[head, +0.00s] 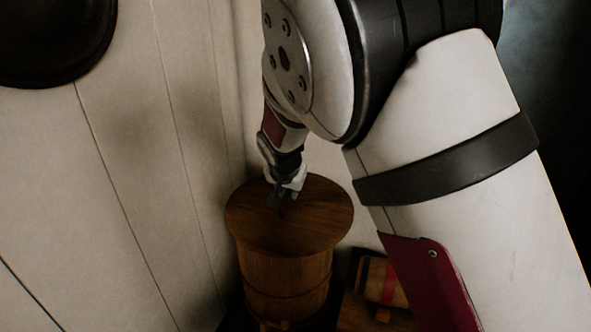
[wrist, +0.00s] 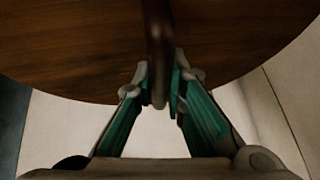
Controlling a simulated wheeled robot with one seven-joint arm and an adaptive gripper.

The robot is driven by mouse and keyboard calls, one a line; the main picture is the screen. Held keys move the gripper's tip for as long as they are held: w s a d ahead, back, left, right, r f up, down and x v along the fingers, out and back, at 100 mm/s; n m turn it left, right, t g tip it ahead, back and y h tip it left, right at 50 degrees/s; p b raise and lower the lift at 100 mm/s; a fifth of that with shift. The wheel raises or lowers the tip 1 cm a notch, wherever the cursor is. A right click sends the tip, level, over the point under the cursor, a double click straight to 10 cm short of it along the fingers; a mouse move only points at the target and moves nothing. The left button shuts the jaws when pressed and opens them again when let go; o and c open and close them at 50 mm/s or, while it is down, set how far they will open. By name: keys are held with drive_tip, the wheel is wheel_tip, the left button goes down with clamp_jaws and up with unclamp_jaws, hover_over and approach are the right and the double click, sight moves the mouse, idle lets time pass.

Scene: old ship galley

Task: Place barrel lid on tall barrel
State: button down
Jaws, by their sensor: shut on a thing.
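The round dark wooden barrel lid (head: 315,215) lies over the top of the tall barrel (head: 285,272), roughly level and a little wider than the barrel's body. Whether it touches the rim cannot be told. My gripper (head: 284,196) is above the middle of the lid, its fingers shut on the lid's handle. In the wrist view my gripper (wrist: 160,88) has the dark upright handle (wrist: 158,35) between its fingertips, with the lid's underside or face (wrist: 70,50) filling the upper part. The barrel's rim is hidden under the lid.
A pale plank wall (head: 130,150) stands close on the left and behind the barrel. A small barrel with a red band (head: 374,280) lies at the lower right, partly behind my arm. A dark round object (head: 50,40) is on the wall at the upper left.

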drive_tip(key=w+a, duration=0.1)
drive_tip(key=w, duration=0.2)
drive_tip(key=w+a, duration=0.1)
drive_tip(key=w, duration=0.2)
drive_tip(key=w+a+f, duration=0.1)
drive_tip(key=w, duration=0.3)
drive_tip(key=shift+b, duration=0.4)
drive_tip(key=shift+f, duration=1.65)
drive_tip(key=shift+f, duration=0.15)
drive_tip(key=c, duration=1.6)
unclamp_jaws()
drive_tip(key=shift+f, duration=0.1)
drive_tip(key=shift+c, duration=0.2)
